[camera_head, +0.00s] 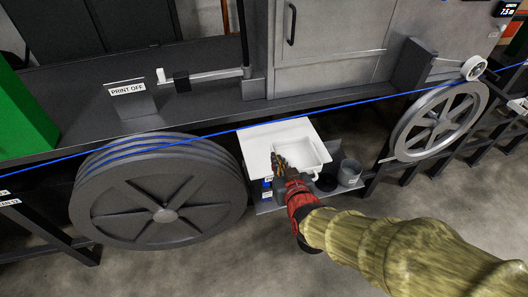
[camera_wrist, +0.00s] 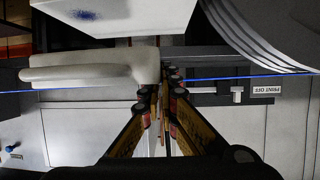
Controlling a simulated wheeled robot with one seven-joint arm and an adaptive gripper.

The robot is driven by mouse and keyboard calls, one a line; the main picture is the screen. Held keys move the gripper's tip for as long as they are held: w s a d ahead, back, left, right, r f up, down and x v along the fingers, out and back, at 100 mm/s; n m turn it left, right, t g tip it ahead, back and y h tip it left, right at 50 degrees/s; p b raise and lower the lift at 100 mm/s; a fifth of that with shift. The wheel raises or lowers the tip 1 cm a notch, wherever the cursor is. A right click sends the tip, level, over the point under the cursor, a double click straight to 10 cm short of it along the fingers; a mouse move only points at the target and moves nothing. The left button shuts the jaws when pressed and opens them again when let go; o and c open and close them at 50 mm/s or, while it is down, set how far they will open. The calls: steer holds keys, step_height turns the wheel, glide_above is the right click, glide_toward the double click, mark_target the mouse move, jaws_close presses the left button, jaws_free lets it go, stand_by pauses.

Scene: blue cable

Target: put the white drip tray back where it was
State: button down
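The white drip tray (camera_head: 313,150) is a shallow open tray with a raised rim, in the middle of the head view. It is in front of a white unit (camera_head: 262,140) under the machine's ledge. My gripper (camera_head: 280,162) is at the tray's left side. In the wrist view the tray (camera_wrist: 90,70) reaches from the left to my gripper (camera_wrist: 160,88). The fingers are close together, with the tray's end wall between the tips. The fingers hide part of the tray, and I cannot tell whether its underside touches anything.
A low grey shelf (camera_head: 268,206) below carries a grey cup (camera_head: 350,172). A large dark wheel (camera_head: 160,195) stands left and a spoked wheel (camera_head: 440,122) right. A blue cable (camera_head: 330,104) crosses above the tray. Open floor lies in front.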

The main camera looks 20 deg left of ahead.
steer(key=s+a+r, duration=0.1)
steer(key=a, duration=0.1)
steer(key=b, duration=0.1)
glide_above(253, 163)
steer(key=shift+y, duration=0.3)
steer(key=f, duration=0.8)
steer(key=shift+s+d+f, duration=0.15)
steer(key=shift+s+d, duration=0.2)
steer(key=shift+w+a+f, duration=0.25)
steer(key=shift+w+f, duration=0.05)
steer(key=shift+f, duration=1.8)
steer(key=shift+f+b, duration=0.1)
steer(key=shift+b, duration=0.25)
steer(key=c, duration=2.6)
jaws_free()
steer(key=shift+f, duration=0.1)
steer(key=o, duration=0.6)
steer(key=shift+c, duration=0.2)
